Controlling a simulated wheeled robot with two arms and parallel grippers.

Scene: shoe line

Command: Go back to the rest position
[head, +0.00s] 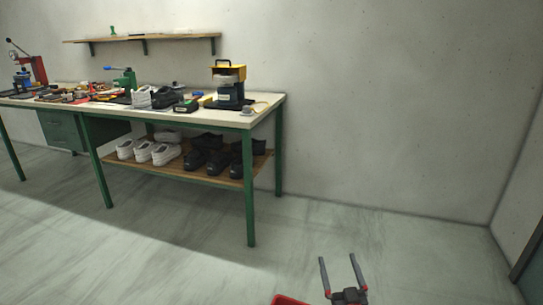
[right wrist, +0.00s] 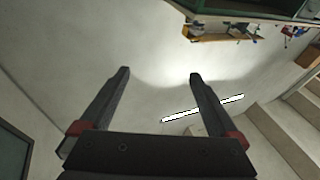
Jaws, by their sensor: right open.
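My right gripper (head: 340,262) is at the bottom of the head view, to the right of the workbench and apart from it. Its two fingers are spread, with nothing between them. In the right wrist view the fingers of the right gripper (right wrist: 159,75) also stand apart and empty, against a plain pale wall. My left gripper is not in either view.
A workbench (head: 265,117) with green legs stands at the left, with tools and shoes on top. White shoes (head: 160,154) and black shoes (head: 197,162) sit on its lower shelf (head: 222,180). A red object (head: 290,300) shows at the bottom edge. The floor (head: 420,250) at right is clear.

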